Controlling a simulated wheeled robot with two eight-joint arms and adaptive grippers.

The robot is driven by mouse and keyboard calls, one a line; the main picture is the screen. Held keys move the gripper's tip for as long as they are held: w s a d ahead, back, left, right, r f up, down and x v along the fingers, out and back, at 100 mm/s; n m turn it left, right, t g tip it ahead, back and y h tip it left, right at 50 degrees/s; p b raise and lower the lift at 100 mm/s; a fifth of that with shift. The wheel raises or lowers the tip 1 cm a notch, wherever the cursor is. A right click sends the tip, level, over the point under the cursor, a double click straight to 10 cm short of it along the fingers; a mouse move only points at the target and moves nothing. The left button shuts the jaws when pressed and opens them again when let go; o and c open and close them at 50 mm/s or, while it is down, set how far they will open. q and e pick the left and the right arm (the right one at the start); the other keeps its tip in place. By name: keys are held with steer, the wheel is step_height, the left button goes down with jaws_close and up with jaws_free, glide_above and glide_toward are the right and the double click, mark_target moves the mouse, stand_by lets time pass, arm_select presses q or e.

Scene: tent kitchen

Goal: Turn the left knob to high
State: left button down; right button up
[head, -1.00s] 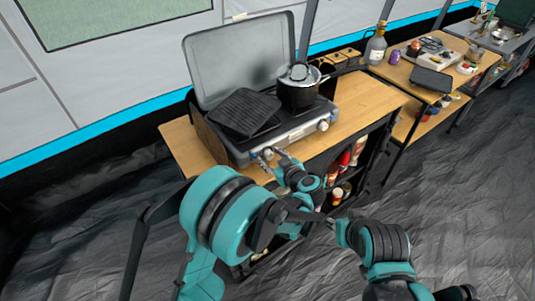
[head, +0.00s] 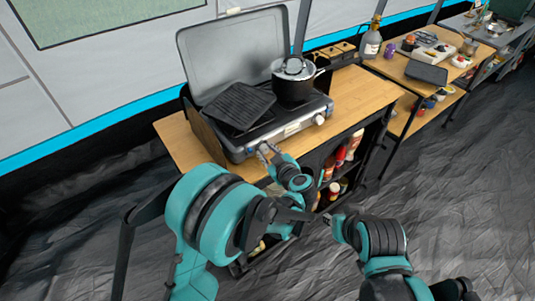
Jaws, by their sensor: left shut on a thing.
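The grey camp stove (head: 297,122) stands on the wooden table with its lid up. Its right knob (head: 319,120) shows on the front panel. My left gripper (head: 264,151) is at the left end of that panel, its fingers closed at the left knob. The knob is mostly hidden by the fingers, and its setting cannot be read. My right gripper (head: 327,219) is in front of the table, away from the stove. Its fingers are small and partly hidden, so I cannot tell their opening.
A black griddle (head: 238,105) lies on the stove's left side, and a lidded pot (head: 293,84) stands on the right. The wooden table (head: 362,91) has free room right of the stove. Bottles fill the shelf below. Another table (head: 397,74) stands further right.

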arm_select(q)
steer(key=shift+a+f+n+t+h+b, duration=0.15)
steer(key=shift+n+t+b, duration=0.1)
steer(key=shift+n+b, duration=0.25)
steer(key=shift+f+n+t+h+b, duration=0.15)
steer(key=shift+n+t+b, duration=0.15)
steer(key=shift+n, duration=0.2)
steer(key=shift+r+n+t+h+b, duration=0.1)
steer(key=shift+n+t+h+b, duration=0.4)
steer(key=shift+n, duration=0.5)
steer(key=shift+n+t, duration=0.55)
steer(key=shift+n, duration=0.45)
steer(key=shift+n+t, duration=0.7)
steer(key=shift+n, duration=0.7)
steer(key=c, duration=1.2)
jaws_free()
steer(key=shift+o, duration=0.2)
